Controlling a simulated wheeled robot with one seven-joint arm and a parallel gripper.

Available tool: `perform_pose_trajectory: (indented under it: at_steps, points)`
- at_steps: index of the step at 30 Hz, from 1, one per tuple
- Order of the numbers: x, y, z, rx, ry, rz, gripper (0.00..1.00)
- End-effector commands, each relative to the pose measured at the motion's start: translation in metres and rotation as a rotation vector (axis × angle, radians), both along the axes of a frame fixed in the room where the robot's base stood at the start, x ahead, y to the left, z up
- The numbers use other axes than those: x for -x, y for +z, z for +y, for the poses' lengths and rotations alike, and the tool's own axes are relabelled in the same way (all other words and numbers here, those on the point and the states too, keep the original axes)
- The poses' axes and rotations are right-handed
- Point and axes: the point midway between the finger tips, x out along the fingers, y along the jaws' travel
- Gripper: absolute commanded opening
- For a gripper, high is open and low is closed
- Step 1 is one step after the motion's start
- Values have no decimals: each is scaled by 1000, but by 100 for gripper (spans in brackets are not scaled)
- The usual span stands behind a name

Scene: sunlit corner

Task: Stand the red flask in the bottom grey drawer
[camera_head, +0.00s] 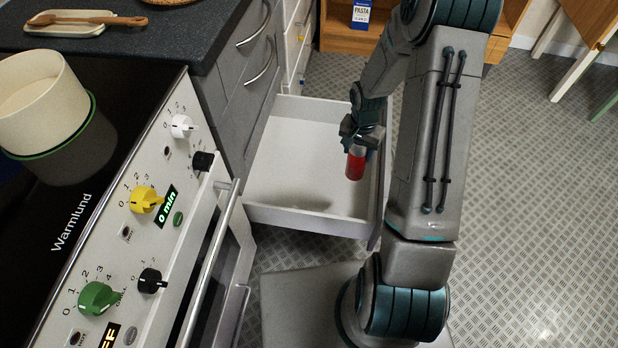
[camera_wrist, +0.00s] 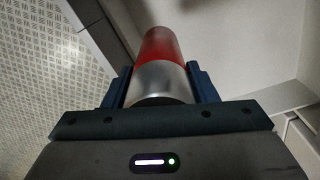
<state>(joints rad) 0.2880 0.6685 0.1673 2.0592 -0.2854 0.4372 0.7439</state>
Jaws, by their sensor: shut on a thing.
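The red flask (camera_head: 355,163) shows below my gripper (camera_head: 358,137) in the head view, over the right side of the open drawer. My gripper is shut on it. In the wrist view the flask (camera_wrist: 160,62) has a red far part and a silver part between the two fingers (camera_wrist: 160,88). The bottom grey drawer (camera_head: 300,190) is pulled out, with a white inside that looks empty. Whether the flask touches the drawer floor I cannot tell. My arm hides part of the drawer's right side.
A stove with knobs (camera_head: 145,200) and an oven handle (camera_head: 212,265) stands at the left, close to the drawer. A cream pot (camera_head: 38,100) is on the hob. Patterned floor (camera_head: 530,200) is clear at the right.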

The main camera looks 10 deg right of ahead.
Motion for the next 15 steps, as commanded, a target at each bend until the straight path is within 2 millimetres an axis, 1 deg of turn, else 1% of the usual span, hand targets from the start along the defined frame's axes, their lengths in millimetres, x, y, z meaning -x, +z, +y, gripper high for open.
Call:
perform_pose_trajectory:
  at_steps: [1, 3, 6, 10, 15]
  points:
    - [1, -31, -3, -3, -28, 0, 20]
    - [2, -52, -6, -5, -66, 0, 20]
    - [3, -78, -10, -8, -116, -3, 20]
    - [5, -101, -13, -12, -163, -4, 20]
    - [5, -114, -14, -16, -194, -6, 20]
